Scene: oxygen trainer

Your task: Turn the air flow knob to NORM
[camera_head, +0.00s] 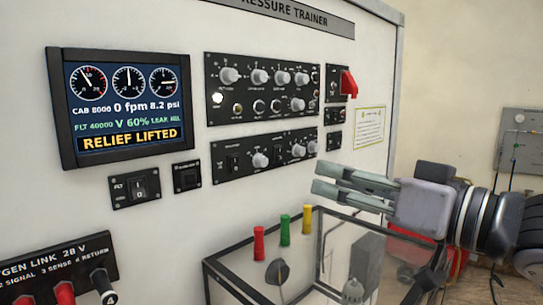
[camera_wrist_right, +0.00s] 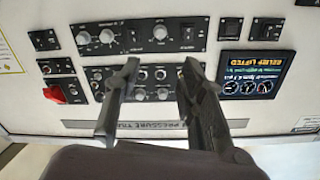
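The upper black knob panel (camera_head: 262,88) on the white trainer wall carries several grey-white knobs and small switches. The lower black knob panel (camera_head: 264,152) carries several more knobs. The labels are too small to read, so I cannot tell which knob is air flow or where it points. My right gripper (camera_head: 330,177) is open and empty, in front of the wall, right of and below the lower panel. In the right wrist view, which is upside down, its fingers (camera_wrist_right: 158,70) are apart with the upper panel (camera_wrist_right: 152,80) visible behind them. My left gripper is not in view.
A red guarded switch (camera_head: 349,84) sits right of the upper panel. The display (camera_head: 124,105) reads "RELIEF LIFTED". Below my right gripper stands a clear box (camera_head: 232,263) with red, green and yellow-capped parts. Red and black plugs (camera_head: 64,293) are at lower left.

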